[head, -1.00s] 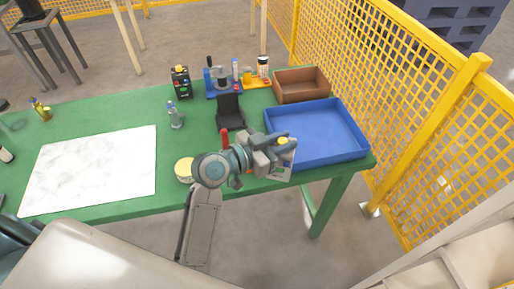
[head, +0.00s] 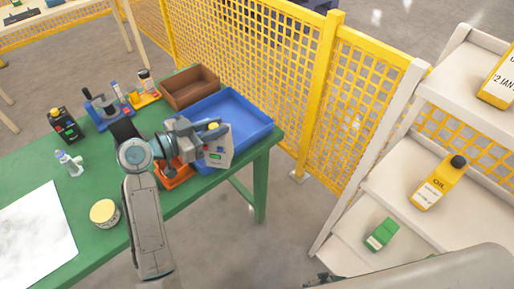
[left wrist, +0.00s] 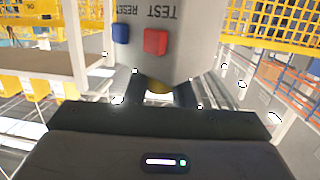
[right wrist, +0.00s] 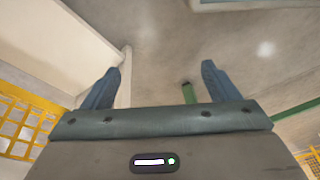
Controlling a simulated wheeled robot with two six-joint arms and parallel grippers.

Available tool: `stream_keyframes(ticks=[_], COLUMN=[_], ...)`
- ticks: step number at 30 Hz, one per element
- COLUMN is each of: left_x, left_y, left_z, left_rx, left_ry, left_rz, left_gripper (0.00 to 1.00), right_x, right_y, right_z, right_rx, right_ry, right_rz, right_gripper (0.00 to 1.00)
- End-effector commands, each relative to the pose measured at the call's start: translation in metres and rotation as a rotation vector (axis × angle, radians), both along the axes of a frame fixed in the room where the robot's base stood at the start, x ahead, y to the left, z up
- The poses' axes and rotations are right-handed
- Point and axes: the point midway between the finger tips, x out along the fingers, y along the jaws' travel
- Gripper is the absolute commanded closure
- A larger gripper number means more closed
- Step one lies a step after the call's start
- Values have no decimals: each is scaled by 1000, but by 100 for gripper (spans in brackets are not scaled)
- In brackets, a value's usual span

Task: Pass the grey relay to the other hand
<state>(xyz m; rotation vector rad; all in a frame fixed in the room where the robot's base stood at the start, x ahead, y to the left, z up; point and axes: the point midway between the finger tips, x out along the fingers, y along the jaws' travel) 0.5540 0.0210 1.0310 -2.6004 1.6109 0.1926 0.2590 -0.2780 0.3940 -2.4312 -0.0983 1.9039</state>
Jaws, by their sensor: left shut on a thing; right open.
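In the left wrist view the relay (left wrist: 165,32) fills the top middle, with a blue and a red button under the words TEST and RESET. The left fingers (left wrist: 158,88) close on a yellow round part at its end. My right gripper (right wrist: 160,72) is open, with nothing between its fingers, apart from the relay.
The blue tray (head: 262,128) and brown bin (head: 190,90) stand at the right of the green table (head: 28,160). An orange thing (head: 178,180) lies below the left gripper. A yellow mesh fence (head: 240,45) runs behind. A white shelf (head: 400,190) stands right, with an oil bottle (head: 438,183).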

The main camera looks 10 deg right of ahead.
Motion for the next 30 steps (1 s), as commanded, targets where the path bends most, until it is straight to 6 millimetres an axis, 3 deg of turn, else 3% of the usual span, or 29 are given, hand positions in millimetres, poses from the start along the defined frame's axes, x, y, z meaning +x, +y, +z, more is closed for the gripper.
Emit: stream_keyframes(ticks=[1, 6, 11, 15, 20, 24, 30], left_x=[0, 0, 0, 0, 0, 0, 0], left_y=[0, 0, 0, 0, 0, 0, 0], left_z=[1, 1, 1, 1, 1, 1, 1], left_rx=[-1, -1, -1, -1, -1, -1, -1], left_ry=[-2, -2, -2, -2, -2, -2, -2], left_rz=[1, 1, 1, 1, 1, 1, 1], left_gripper=[100, 100, 100, 100, 100, 100, 100], right_x=[29, 110, 175, 221, 259, 279, 282], right_y=[7, 37, 66, 93, 122, 145, 171], right_z=[15, 69, 134, 199, 281, 360, 467], right_rx=[34, 163, 288, 396, 511, 602, 706], right_ry=[-33, -139, -260, -382, -539, -694, -926], right_rz=[8, 69, 157, 260, 401, 545, 769], right_gripper=[18, 18, 18, 18, 18, 18, 18])
